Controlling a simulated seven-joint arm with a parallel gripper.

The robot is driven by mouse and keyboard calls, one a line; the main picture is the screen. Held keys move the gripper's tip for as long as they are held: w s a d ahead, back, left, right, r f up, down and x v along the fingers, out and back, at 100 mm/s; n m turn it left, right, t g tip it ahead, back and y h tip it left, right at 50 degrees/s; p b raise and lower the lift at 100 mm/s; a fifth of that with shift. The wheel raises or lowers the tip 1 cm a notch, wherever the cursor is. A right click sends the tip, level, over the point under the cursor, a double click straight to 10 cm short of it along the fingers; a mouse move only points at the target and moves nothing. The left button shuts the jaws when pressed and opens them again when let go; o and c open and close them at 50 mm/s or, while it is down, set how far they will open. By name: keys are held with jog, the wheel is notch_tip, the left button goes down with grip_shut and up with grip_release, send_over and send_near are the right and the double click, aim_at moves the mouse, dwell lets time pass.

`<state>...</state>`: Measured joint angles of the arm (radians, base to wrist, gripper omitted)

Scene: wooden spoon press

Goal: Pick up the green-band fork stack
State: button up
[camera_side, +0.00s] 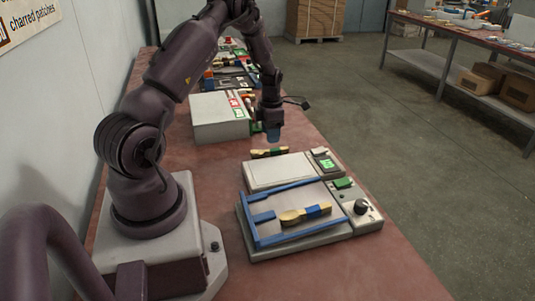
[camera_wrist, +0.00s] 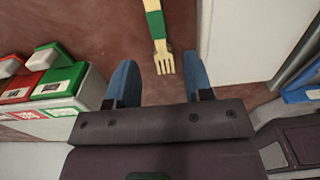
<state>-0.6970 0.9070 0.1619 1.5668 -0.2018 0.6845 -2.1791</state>
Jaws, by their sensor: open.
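The green-band fork stack (camera_side: 262,154) lies on the red-brown table in the side view, just behind the pale flat device. In the wrist view the fork stack (camera_wrist: 156,30) is pale wood with a green band, its tines pointing toward my gripper and its far end cut off by the top edge. My gripper (camera_side: 273,137) hangs over the table close above the stack, blue fingers down. In the wrist view its two blue fingers (camera_wrist: 160,68) are spread wide and empty, with the tines showing between them. How many forks are stacked cannot be told.
A pale flat device (camera_side: 278,171) with a green display stands in front of the stack. A pale box (camera_side: 213,124) with red and green parts stands left of my gripper.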

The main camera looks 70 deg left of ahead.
aim_at(270, 149)
jog(key=shift+s+f, duration=0.1)
jog(key=shift+f, duration=2.9)
grip_shut()
